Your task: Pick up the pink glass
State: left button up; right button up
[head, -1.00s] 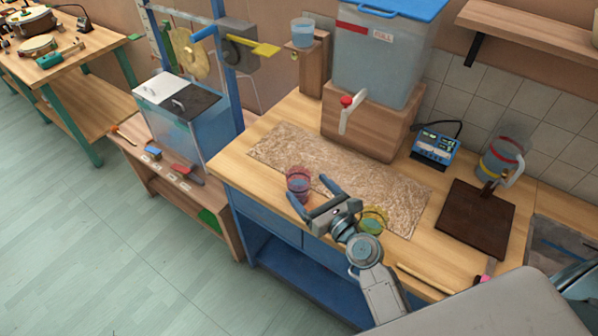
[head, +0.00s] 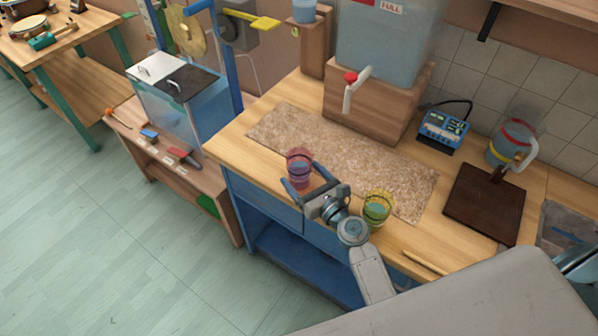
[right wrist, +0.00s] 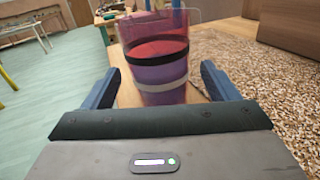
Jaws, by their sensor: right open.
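The pink glass (head: 299,165) stands upright near the front edge of the workbench, on or beside the speckled mat's near edge. It is see-through, with a dark and a pale band around it in the right wrist view (right wrist: 160,62). My right gripper (head: 306,180) is open, with its fingers pointing at the glass. In the right wrist view the glass stands centred ahead, at the gap between the blue fingertips; I cannot tell whether it is fully between them. No contact shows. My left gripper is not in view.
A yellow-green glass (head: 377,208) stands right beside my right wrist. Behind are the speckled mat (head: 390,180) and a wooden block (head: 375,105) under a tank with a red-handled tap. A dark board (head: 485,205), a jug (head: 508,145) and a blue device (head: 443,130) stand to the right.

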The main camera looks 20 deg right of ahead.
aim_at(293, 164)
jog(key=x, duration=0.3)
jog(key=shift+w+a+r+p, duration=0.1)
jog(key=shift+w+r+p, duration=0.05)
jog(key=shift+w+p, duration=0.2)
jog(key=shift+w+a, duration=0.1)
jog(key=shift+w, duration=0.3)
jog(key=shift+s, duration=0.1)
jog(key=c, duration=1.1)
jog(key=shift+c, duration=0.9)
